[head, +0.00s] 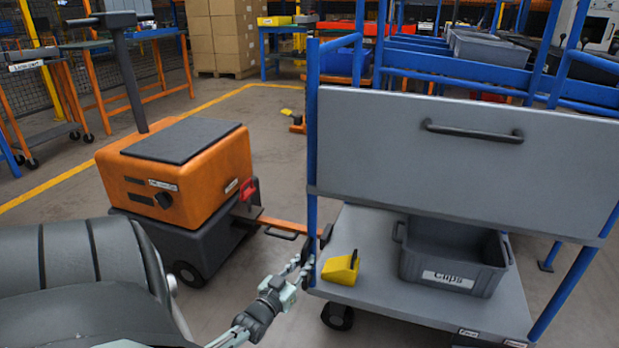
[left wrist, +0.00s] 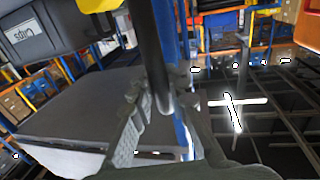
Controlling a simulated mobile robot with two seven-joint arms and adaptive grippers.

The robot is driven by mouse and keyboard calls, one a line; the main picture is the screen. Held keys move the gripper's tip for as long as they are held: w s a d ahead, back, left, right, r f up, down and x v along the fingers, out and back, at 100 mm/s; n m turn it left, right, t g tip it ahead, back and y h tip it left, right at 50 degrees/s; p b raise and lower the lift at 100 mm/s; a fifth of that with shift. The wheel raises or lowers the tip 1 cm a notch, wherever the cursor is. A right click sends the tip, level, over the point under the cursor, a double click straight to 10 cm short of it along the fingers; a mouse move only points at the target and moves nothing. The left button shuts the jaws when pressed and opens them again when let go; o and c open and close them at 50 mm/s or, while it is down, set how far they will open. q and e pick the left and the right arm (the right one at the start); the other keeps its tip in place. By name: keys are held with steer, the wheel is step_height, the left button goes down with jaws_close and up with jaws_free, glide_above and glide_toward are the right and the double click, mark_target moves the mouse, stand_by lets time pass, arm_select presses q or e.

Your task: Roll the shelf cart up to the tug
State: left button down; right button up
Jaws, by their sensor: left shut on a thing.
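The shelf cart (head: 395,290) stands at the right, with blue posts, a grey upper panel (head: 465,150) with a dark handle, and a grey lower deck. The orange and black tug (head: 180,170) stands at the left; a red lever (head: 248,188) shows on its near right side. An orange bar (head: 285,225) runs between the tug and the cart's left post; whether it is coupled is not clear. My left gripper (head: 303,266) is at that post. In the left wrist view its fingers (left wrist: 165,98) are closed around a dark upright bar of the cart.
Blue racks (head: 450,65) stand behind the cart. Cardboard boxes (head: 220,40) and orange-legged benches stand at the back. Floor with a yellow line lies behind the tug.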

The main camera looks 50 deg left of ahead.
arm_select(q)
steer(key=shift+d+f, duration=0.1)
steer(key=shift+d, duration=0.05)
steer(key=c, duration=1.4)
jaws_free()
steer(key=shift+c, duration=0.2)
steer(key=v, duration=1.2)
